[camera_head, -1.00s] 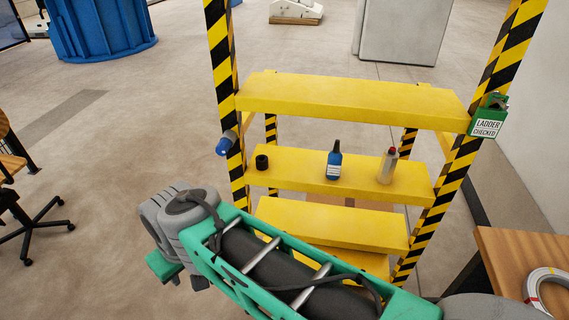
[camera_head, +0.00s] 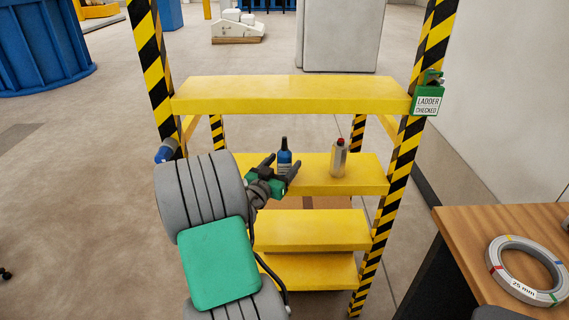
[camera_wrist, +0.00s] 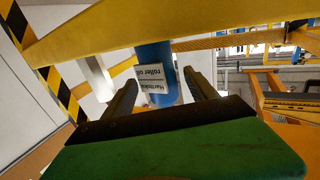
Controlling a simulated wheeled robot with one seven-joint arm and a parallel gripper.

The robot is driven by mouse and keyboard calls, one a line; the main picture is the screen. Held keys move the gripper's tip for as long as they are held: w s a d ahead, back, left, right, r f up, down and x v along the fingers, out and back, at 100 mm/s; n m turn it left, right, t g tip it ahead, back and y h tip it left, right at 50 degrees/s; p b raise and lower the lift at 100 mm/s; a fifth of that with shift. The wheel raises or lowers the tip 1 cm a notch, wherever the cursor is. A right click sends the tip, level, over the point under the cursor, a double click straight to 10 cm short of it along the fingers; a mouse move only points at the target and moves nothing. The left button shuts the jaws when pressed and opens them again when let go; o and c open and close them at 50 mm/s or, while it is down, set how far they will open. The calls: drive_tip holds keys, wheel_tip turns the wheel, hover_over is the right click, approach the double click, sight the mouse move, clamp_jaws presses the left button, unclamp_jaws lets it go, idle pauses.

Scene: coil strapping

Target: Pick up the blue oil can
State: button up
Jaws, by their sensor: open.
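The blue oil can (camera_head: 285,157) is a blue bottle with a black nozzle and a white label. It stands upright on the yellow step (camera_head: 360,177) below the top one. In the wrist view the blue can (camera_wrist: 154,56) shows between the two dark fingers, its label reading "roller oil". My gripper (camera_head: 284,163) is open, with one finger on each side of the can. I cannot tell whether either finger touches it.
A clear bottle with a red cap (camera_head: 338,158) stands right of the can on the same step. Striped posts (camera_head: 385,200) flank the steps. A wooden table (camera_head: 460,235) with a strap coil (camera_head: 494,262) is at right.

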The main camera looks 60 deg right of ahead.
sight(289, 156)
drive_tip(key=d+p, duration=0.1)
drive_tip(key=d, duration=0.3)
drive_tip(key=shift+w+d+f, duration=0.1)
drive_tip(key=shift+d+f, duration=0.05)
drive_tip(key=shift+d, duration=0.2)
clamp_jaws()
idle(0.4)
